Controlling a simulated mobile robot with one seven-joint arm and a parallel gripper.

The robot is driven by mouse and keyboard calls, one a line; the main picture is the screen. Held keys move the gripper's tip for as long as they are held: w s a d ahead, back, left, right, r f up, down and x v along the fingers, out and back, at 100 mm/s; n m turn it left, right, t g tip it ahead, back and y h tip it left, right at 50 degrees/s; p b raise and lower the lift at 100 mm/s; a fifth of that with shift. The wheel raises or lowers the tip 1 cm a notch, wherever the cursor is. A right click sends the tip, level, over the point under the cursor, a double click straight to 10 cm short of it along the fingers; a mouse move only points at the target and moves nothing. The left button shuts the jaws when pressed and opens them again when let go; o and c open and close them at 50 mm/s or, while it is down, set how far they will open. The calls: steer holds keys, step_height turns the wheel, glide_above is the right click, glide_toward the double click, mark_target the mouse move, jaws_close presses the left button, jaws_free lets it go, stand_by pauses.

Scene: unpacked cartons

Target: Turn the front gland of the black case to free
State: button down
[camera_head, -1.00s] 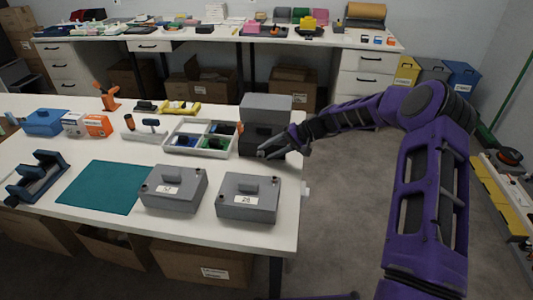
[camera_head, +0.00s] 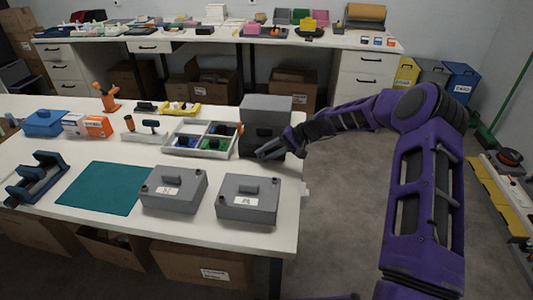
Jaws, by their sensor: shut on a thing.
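The black case (camera_head: 249,139) stands near the right edge of the front table, under a grey box (camera_head: 266,108). My gripper (camera_head: 262,154) is at the lower front of the case, its fingers pointing left and low against that face. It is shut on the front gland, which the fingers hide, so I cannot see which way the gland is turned. A small orange part (camera_head: 240,129) shows at the case's left edge.
A white divided tray (camera_head: 166,150) with coloured parts stands close left of the case. Two grey lidded boxes (camera_head: 176,201) (camera_head: 240,208) stand in front, beside a teal mat (camera_head: 98,188). Open floor (camera_head: 340,215) lies right of the table.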

steer(key=shift+r, duration=0.1)
steer(key=shift+a+r+h+p, duration=0.25)
steer(key=shift+h+p, duration=0.45)
steer(key=shift+h, duration=0.2)
steer(key=shift+a+r+g+h+p, duration=0.2)
steer(key=shift+g+h+p, duration=0.2)
steer(key=shift+h+p, duration=0.6)
steer(key=shift+w+a+g+h+p, duration=0.15)
steer(key=shift+h+p, duration=0.25)
steer(key=shift+h, duration=0.45)
steer(key=shift+a+g+h+p, duration=0.15)
steer(key=shift+h+p, duration=0.2)
steer(key=shift+h, duration=0.5)
steer(key=shift+d, duration=0.1)
steer(key=shift+f, duration=0.1)
steer(key=c, duration=0.9)
jaws_free()
